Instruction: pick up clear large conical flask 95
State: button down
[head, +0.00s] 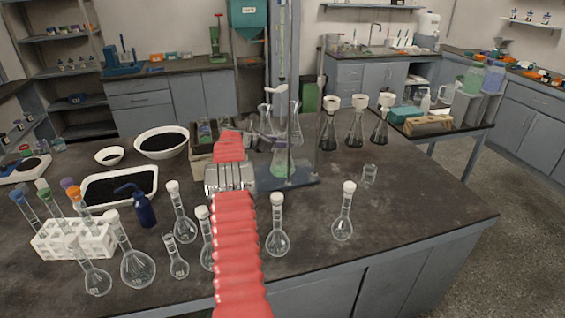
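Clear conical flasks stand around the retort stand at the middle of the bench. One clear flask (295,122) is right of the stand's rod, and another (266,117) is left of it, partly hidden. I cannot read a number on either. A flask with green liquid (280,160) sits low on the stand's base. My red arm reaches forward from the bottom, and my gripper (252,133) is close to the left clear flask. Contact cannot be made out. The fingers are small and overlap the glass, so their opening is unclear.
Several stoppered volumetric flasks (278,235) line the front of the bench. Conical flasks with dark contents and funnels (356,128) stand at right behind a small beaker (369,174). A wooden box (201,168) and white bowl (162,143) are left. The bench's right front is clear.

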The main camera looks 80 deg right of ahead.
aim_at(286, 134)
jog(key=shift+r, duration=0.2)
jog(key=shift+r, duration=1.4)
jog(key=shift+w+a+r, duration=0.1)
jog(key=shift+r, duration=0.15)
jog(key=w+a, duration=1)
jog(key=a, duration=0.4)
jog(key=shift+w, duration=0.25)
jog(key=shift+a+f, duration=0.1)
jog(key=shift+w, duration=0.1)
dwell(0.5)
